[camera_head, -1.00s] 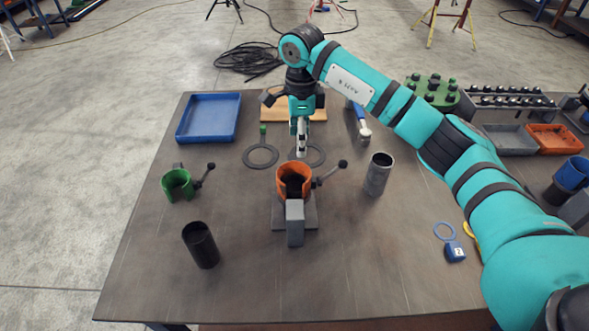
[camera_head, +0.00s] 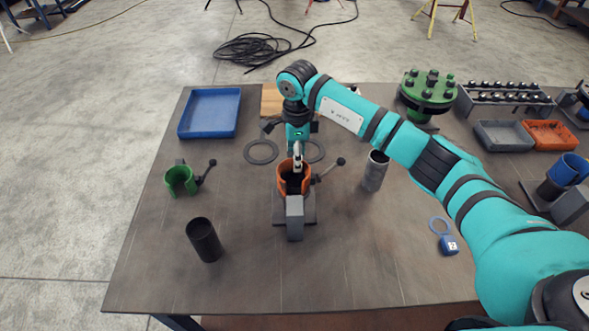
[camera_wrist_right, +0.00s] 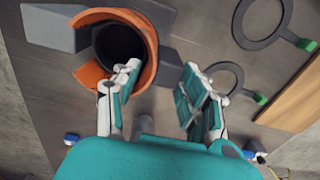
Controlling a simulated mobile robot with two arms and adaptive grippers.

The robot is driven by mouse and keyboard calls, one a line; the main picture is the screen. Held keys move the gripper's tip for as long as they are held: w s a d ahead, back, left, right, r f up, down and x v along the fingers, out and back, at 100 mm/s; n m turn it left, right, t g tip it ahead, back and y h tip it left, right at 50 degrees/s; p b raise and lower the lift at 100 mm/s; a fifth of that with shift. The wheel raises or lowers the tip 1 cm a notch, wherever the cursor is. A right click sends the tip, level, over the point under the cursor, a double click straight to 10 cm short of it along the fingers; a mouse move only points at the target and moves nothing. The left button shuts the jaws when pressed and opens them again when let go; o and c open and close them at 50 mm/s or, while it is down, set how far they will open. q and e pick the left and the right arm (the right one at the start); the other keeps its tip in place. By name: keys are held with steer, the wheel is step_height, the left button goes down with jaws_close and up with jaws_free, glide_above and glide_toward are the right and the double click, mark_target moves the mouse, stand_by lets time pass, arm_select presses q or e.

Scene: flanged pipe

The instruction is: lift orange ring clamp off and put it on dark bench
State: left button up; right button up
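The orange ring clamp (camera_head: 282,177) sits around a dark upright pipe on a grey stand (camera_head: 295,219) in the middle of the dark bench (camera_head: 150,270). Its black-knobbed lever (camera_head: 328,171) points to the right. My right gripper (camera_head: 298,165) is at the clamp's far side. In the right wrist view the gripper (camera_wrist_right: 165,90) is open; one finger overlaps the rim of the clamp (camera_wrist_right: 148,50) near its opening, the other is outside it. Contact with the clamp cannot be told. My left gripper is not in view.
A green ring clamp (camera_head: 178,181) and a black tube (camera_head: 204,240) stand on the left. A grey tube (camera_head: 375,170) stands to the right, under my right arm. A blue tray (camera_head: 209,112) is at the back left. The bench's front area is largely clear.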

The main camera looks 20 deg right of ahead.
jaws_close()
steer(key=shift+r, duration=0.1)
steer(key=shift+w, duration=0.1)
steer(key=shift+r+b, duration=0.35)
steer(key=shift+r, duration=0.1)
steer(key=shift+s+a+r+b, duration=0.1)
steer(key=shift+s+r+b, duration=0.1)
steer(key=shift+r+b, duration=0.3)
steer(key=shift+s+r+b, duration=0.2)
steer(key=shift+r+b, duration=0.1)
steer(key=shift+r, duration=0.4)
steer(key=s+a+b, duration=0.1)
steer(key=s, duration=0.3)
steer(key=s+a+r+b, duration=0.1)
steer(key=s+a, duration=0.1)
steer(key=s, duration=0.3)
steer(key=s+a+b, duration=0.1)
steer(key=s+b, duration=0.1)
steer(key=s, duration=0.2)
steer(key=shift+s+a+r, duration=0.15)
steer(key=shift+s, duration=0.05)
steer(key=shift+s+a+r, duration=0.15)
steer(key=shift+s+a, duration=0.1)
steer(key=shift+s, duration=0.35)
steer(key=shift+r, duration=0.15)
